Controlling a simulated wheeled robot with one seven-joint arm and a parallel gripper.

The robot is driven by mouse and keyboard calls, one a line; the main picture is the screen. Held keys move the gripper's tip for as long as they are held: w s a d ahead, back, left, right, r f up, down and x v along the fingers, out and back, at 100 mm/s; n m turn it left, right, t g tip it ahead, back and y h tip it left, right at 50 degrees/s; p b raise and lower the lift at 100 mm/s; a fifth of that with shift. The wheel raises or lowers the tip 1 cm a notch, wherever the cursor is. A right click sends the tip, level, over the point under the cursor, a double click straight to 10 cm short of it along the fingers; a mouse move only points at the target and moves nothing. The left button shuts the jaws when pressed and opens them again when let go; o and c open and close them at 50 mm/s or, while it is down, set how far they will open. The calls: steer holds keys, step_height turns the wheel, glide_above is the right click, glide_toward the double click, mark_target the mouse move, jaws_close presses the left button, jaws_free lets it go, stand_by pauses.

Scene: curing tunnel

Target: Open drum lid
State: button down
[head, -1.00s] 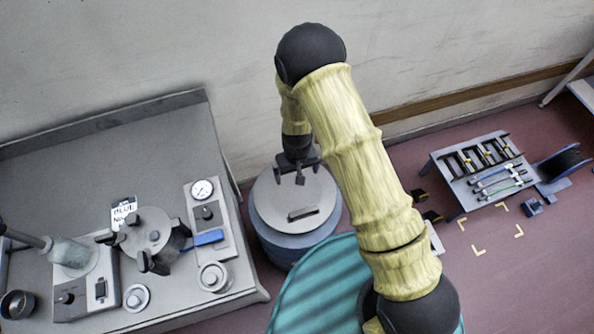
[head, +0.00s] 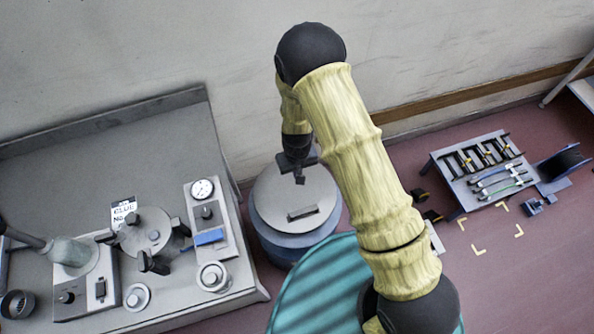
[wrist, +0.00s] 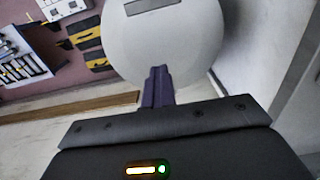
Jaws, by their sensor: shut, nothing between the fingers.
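The drum (head: 285,241) is blue-grey with a flat light grey round lid (head: 268,205), and stands on the floor between the bench and my arm. The lid lies flat on the drum and has a dark bar handle (head: 302,213) on its front part. My gripper (head: 300,181) is over the back part of the lid, behind the handle and apart from it. In the wrist view the fingers (wrist: 158,86) are together and empty, pointing at the lid (wrist: 165,45), with the handle (wrist: 150,6) at the top edge. The gap between fingertips and lid is hard to judge.
A grey bench (head: 170,135) with a gauge box (head: 207,215) and a clamp fixture (head: 150,232) stands close on the left. A wall (head: 180,50) is behind the drum. A teal ribbed surface (head: 318,290) is in front. A small rack table (head: 480,170) stands at right.

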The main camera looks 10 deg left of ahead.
stand_by(0.7)
jaws_free()
steer(key=shift+r, duration=0.15)
step_height(320, 180, up, 17)
steer(key=b, duration=0.3)
stand_by(0.6)
